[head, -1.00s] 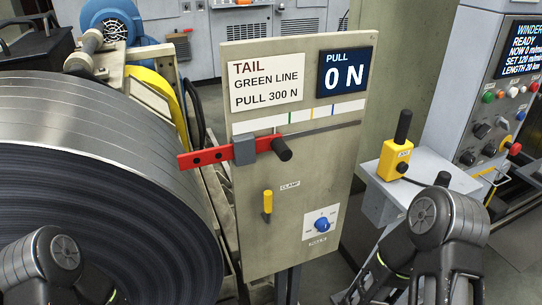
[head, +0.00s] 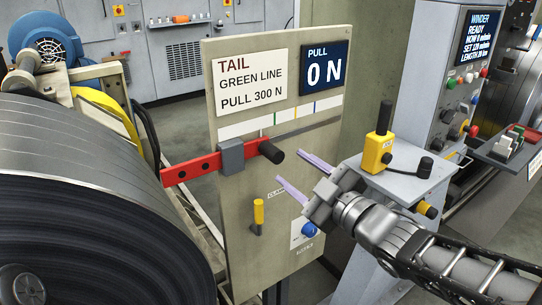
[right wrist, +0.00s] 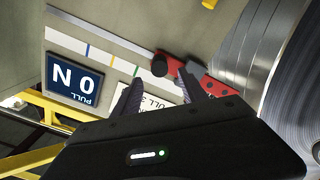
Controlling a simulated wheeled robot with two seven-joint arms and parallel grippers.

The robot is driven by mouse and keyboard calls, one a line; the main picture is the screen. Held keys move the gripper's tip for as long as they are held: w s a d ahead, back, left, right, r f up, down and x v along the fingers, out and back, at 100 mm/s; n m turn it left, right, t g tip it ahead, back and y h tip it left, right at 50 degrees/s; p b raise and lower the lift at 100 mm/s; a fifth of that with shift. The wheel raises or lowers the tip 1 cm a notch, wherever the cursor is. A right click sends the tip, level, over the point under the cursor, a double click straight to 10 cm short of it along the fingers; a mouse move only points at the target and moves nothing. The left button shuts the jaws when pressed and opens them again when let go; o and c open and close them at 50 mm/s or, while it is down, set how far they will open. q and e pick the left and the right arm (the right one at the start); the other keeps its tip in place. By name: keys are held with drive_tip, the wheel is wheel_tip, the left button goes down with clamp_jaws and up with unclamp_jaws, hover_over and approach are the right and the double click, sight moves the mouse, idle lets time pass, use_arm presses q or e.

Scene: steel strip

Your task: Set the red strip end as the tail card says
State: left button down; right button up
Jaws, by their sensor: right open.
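The red strip end (head: 205,166) runs from the coil through a grey clamp block (head: 231,157) on the panel, with a black handle (head: 271,152) at its tip. In the right wrist view the handle (right wrist: 160,66) lies just short of the green mark (right wrist: 136,70). The tail card (head: 252,80) reads green line, pull 300 N; the pull display (head: 324,71) reads 0 N. The yellow clamp lever (head: 258,215) points up. The blue knob (head: 308,230) is below right. My right gripper (head: 304,177) is open and empty, right of and below the handle. My left gripper is out of view.
A large steel coil (head: 90,190) fills the left. A grey stand (head: 400,176) with a yellow control box (head: 377,152) stands right of the panel, close to my right arm. The winder console (head: 455,90) is behind it.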

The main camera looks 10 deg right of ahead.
sight(279, 158)
drive_tip(key=x, duration=0.7)
drive_tip(key=shift+w, duration=0.35)
drive_tip(key=shift+c, duration=0.3)
clamp_jaws()
idle(1.1)
